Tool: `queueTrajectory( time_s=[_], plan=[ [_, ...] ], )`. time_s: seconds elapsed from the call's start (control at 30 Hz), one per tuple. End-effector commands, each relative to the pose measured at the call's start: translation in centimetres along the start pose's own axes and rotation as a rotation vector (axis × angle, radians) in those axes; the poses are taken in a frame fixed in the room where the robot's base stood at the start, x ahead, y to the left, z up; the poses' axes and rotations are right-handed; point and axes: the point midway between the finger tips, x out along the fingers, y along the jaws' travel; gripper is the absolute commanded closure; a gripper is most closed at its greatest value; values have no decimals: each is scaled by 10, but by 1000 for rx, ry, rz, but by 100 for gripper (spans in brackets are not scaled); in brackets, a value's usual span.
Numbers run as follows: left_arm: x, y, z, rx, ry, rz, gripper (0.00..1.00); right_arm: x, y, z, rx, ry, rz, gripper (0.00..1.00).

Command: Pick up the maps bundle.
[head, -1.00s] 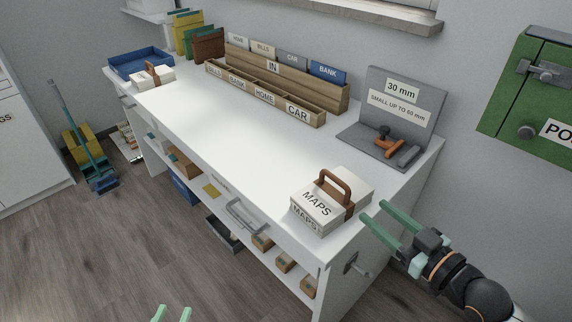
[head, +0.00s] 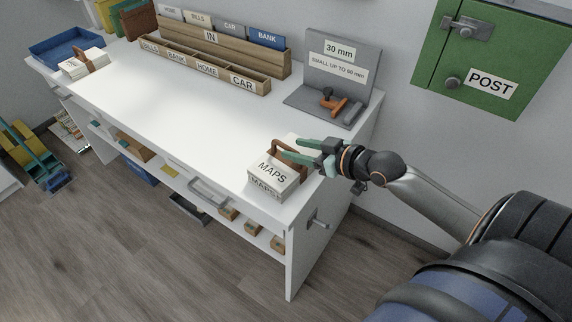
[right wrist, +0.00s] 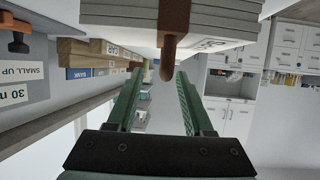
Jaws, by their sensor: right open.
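The maps bundle (head: 266,177) is a white stack labelled MAPS, with a brown band and an arched brown handle (head: 276,146). It sits on the desk's near right corner. In the right wrist view the bundle (right wrist: 120,13) appears inverted at the top, its handle (right wrist: 168,68) pointing down. My right gripper (head: 290,149) is open, its green fingers reaching in from the right at handle height. In the right wrist view the open gripper (right wrist: 159,76) has the handle's top between or just beyond its fingertips; the exact depth is unclear. My left gripper is out of view.
The white desk (head: 170,112) has clear space left of the bundle. Behind stand a wooden sorter (head: 205,65) and a grey gauge stand (head: 340,62) with an orange-handled part. A similar bundle (head: 72,68) and blue tray (head: 62,50) lie far left. A green POST box (head: 480,60) hangs right.

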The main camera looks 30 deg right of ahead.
Motion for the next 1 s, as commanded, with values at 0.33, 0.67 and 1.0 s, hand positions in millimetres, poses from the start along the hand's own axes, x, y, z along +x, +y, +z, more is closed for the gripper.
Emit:
queueTrajectory(
  time_s=[0.33, 0.67, 1.0],
  plan=[
    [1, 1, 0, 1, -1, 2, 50, 19, -2, -2, 0, 2, 0, 48],
    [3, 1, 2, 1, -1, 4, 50, 58, -6, -4, 0, 2, -1, 48],
    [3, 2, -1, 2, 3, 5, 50, 64, -6, -4, -2, 0, -1, 48]
  ],
)
